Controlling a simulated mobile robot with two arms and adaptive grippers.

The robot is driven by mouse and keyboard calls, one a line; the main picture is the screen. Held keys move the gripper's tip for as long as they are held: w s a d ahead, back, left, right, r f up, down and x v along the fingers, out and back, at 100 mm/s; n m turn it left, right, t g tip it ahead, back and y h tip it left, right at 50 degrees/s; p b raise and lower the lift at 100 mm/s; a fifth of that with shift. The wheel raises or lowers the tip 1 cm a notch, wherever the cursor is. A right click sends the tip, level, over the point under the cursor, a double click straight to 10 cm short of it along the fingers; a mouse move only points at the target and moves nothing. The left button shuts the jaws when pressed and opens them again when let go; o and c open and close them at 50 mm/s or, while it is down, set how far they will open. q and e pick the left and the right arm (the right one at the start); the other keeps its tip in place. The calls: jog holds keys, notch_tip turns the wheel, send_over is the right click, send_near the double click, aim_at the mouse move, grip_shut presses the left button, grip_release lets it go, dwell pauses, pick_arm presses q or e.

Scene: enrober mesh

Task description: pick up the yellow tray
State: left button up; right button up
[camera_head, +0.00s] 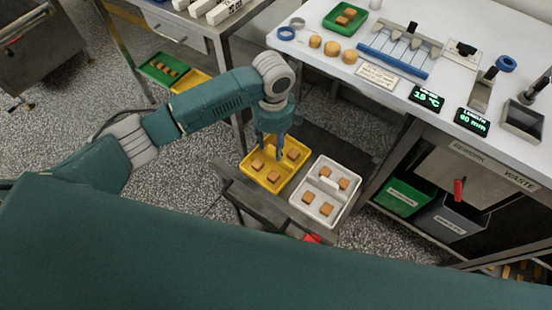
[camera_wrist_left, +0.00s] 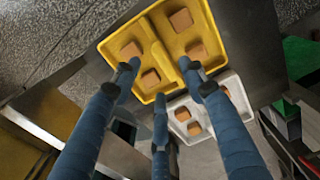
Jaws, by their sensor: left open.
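The yellow tray (camera_head: 285,173) holds several brown square pieces and has a divider across its middle. It sits on a dark surface beside a white tray (camera_head: 330,190). My left gripper (camera_head: 270,155) points down over the yellow tray from its far side. In the left wrist view, the gripper's blue fingers (camera_wrist_left: 165,85) are spread apart at the yellow tray (camera_wrist_left: 160,38), close to its near wall and divider, with nothing gripped. I cannot tell whether the fingertips touch the tray. My right gripper is not in view.
A white worktable (camera_head: 350,62) stands at the right, with a green tray (camera_head: 331,25) and tools on it. Below it are a green bin (camera_head: 405,200) and a grey bin (camera_head: 445,222). Another yellow tray (camera_head: 196,82) lies low at the left, next to a green tray (camera_head: 150,66).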

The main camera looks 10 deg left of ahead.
aim_at(274, 151)
pick_arm(q)
notch_tip(274, 151, down, 5)
jog(key=shift+w+d+r, duration=0.1)
jog(key=shift+w+r, duration=0.05)
jog(key=shift+r, duration=0.05)
jog(key=shift+f, duration=0.2)
jog(key=shift+c, duration=1)
jog(key=c, duration=0.9)
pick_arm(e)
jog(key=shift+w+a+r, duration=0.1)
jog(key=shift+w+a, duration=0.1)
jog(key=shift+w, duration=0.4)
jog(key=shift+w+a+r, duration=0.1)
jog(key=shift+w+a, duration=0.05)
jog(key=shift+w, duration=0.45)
pick_arm(q)
jog(key=shift+r, duration=0.1)
